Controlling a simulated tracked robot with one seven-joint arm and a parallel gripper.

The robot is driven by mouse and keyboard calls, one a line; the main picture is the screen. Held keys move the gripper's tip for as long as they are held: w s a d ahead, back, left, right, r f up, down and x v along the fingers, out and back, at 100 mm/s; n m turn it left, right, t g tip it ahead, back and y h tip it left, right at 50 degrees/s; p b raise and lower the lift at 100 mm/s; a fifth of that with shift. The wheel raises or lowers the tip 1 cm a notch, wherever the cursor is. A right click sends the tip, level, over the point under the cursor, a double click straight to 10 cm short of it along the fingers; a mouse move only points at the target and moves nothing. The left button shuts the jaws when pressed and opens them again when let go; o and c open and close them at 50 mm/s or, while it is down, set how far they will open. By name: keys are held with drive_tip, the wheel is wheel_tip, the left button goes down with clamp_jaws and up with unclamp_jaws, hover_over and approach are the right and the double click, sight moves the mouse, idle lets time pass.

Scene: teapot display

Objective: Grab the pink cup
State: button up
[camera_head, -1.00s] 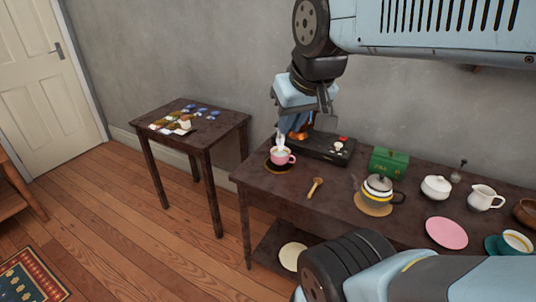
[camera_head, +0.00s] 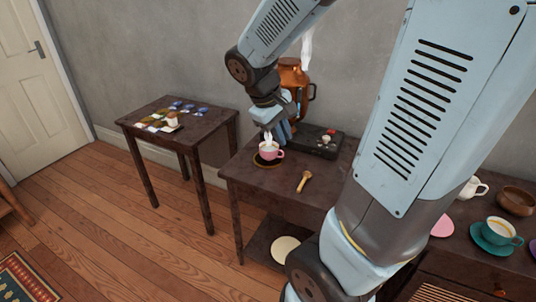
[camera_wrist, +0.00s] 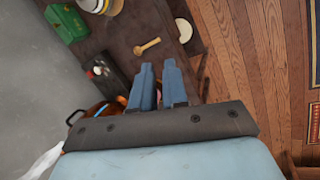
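The pink cup (camera_head: 270,153) stands upright and steaming on a dark saucer (camera_head: 259,162) with a yellowish rim, near the left end of the dark table. In the head view my gripper (camera_head: 282,133) is just behind and above the cup, pointing down. I cannot tell whether it touches the cup. In the wrist view the two blue fingers of my gripper (camera_wrist: 158,67) stand apart with a narrow gap. Only a sliver of pink, seemingly the cup (camera_wrist: 157,96), shows between their bases; the rest is hidden.
A copper urn (camera_head: 291,77) stands close behind my gripper. A black device (camera_head: 318,145) is right of the cup, and a wooden spoon (camera_head: 304,181) lies in front. A green box (camera_wrist: 67,23) shows in the wrist view. A smaller table (camera_head: 206,130) stands left, across a gap.

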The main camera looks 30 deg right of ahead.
drive_tip(key=w+d+f+n+g+h, duration=0.1)
drive_tip(key=w+d+f+n+h, duration=0.3)
drive_tip(key=w+f+n+h, duration=0.55)
drive_tip(key=n+t+h, duration=0.2)
drive_tip(key=n+t, duration=0.7)
drive_tip(key=n, duration=0.1)
approach(272, 153)
drive_tip(key=s, duration=0.1)
drive_tip(key=s+f, duration=0.1)
drive_tip(key=s, duration=0.1)
drive_tip(key=shift+s+a, duration=0.1)
drive_tip(key=shift+s, duration=0.15)
drive_tip(key=shift+n, duration=0.25)
drive_tip(key=x, duration=1.3)
drive_tip(key=shift+d, duration=0.4)
drive_tip(key=shift+c, duration=0.2)
clamp_jaws()
drive_tip(key=shift+r, duration=0.2)
